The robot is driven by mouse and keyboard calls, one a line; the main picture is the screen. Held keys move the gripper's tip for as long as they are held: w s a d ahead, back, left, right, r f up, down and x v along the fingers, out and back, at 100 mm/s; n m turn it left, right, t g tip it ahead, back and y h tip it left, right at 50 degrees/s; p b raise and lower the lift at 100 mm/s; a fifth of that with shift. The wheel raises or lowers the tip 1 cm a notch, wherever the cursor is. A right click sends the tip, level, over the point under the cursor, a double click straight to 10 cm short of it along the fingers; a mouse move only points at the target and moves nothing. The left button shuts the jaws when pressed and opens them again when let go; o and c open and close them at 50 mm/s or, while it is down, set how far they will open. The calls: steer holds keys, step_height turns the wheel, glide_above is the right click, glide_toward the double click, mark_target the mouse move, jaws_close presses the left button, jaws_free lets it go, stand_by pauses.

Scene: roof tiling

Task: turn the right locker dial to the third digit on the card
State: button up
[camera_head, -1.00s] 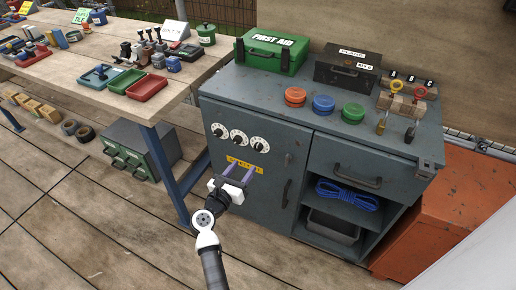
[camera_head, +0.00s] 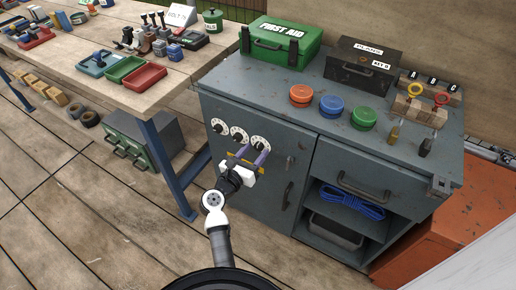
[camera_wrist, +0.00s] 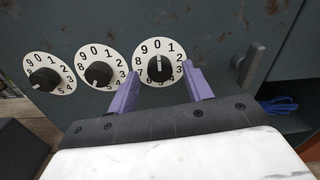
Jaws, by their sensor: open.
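The right dial (camera_head: 261,143) is the rightmost of three white number dials on the grey locker door. It also shows in the wrist view (camera_wrist: 159,63), where its black knob has a white mark pointing up, near 0. My gripper (camera_head: 254,154) is open just in front of and slightly below the right dial. In the wrist view, its purple fingers (camera_wrist: 162,86) stand at the dial's lower left and lower right, with the knob above and between them. They do not appear closed on it. I cannot make out a card with digits.
The middle dial (camera_wrist: 101,66) and left dial (camera_wrist: 48,73) sit close to the left. A door handle (camera_head: 287,196) is at the right. The wooden table (camera_head: 180,72) stands left of the locker.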

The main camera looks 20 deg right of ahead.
steer(key=shift+w+d, duration=0.1)
steer(key=c, duration=1)
steer(key=shift+r, duration=0.1)
steer(key=n+p, duration=0.3)
steer(key=p, duration=0.1)
steer(key=shift+r, duration=0.2)
steer(key=shift+f+n+p, duration=0.15)
steer(key=shift+n+p, duration=1.6)
steer(key=shift+n, duration=0.25)
steer(key=shift+f, duration=0.1)
